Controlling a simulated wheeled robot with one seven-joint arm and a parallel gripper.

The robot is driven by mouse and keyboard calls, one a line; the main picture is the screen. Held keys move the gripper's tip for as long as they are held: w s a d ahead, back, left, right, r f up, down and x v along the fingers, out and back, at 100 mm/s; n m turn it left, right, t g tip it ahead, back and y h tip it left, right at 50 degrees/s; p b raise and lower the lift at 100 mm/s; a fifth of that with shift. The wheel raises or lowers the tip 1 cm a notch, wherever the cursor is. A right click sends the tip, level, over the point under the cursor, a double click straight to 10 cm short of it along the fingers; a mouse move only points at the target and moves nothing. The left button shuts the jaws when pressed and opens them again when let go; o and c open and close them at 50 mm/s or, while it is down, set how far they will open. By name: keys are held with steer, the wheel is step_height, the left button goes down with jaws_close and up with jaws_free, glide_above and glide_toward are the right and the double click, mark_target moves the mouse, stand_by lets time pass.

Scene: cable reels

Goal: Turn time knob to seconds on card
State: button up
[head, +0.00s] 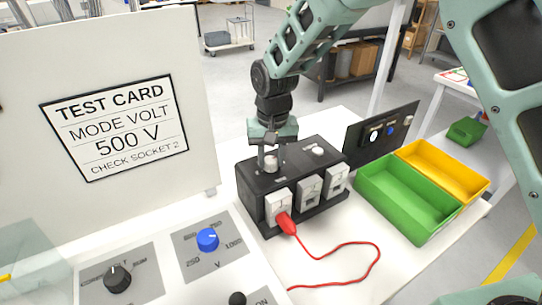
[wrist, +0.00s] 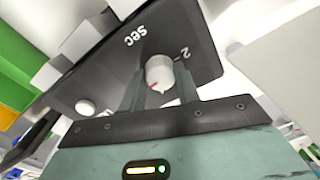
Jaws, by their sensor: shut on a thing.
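The time knob (wrist: 158,72) is a white knob on top of the black socket box (head: 243,185), beside the marks "sec" and "2". Its red mark shows at its lower left in the wrist view. My gripper (wrist: 161,84) is shut on this knob, one finger on each side; in the head view my gripper (head: 270,155) points down onto the box top. The test card (head: 115,128) reads "MODE VOLT", "500 V" and "CHECK SOCKET 2"; I see no seconds value on it. Other scale marks are partly hidden by the fingers.
A red plug (head: 286,223) is at the box's leftmost white socket, its cable on the table. A second white knob (head: 318,150) is on the box. A blue knob (head: 207,239) and black knob (head: 118,278) are in front. Green (head: 408,232) and yellow (head: 478,186) bins stand right.

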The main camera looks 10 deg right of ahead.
mark_target(273, 160)
steer(key=shift+m, duration=0.6)
steer(key=o, duration=1)
steer(key=shift+c, duration=0.2)
step_height(273, 160, up, 18)
steer(key=b, duration=0.2)
steer(key=shift+d+f+b, duration=0.25)
steer(key=shift+d+b, duration=0.05)
steer(key=shift+b, duration=0.05)
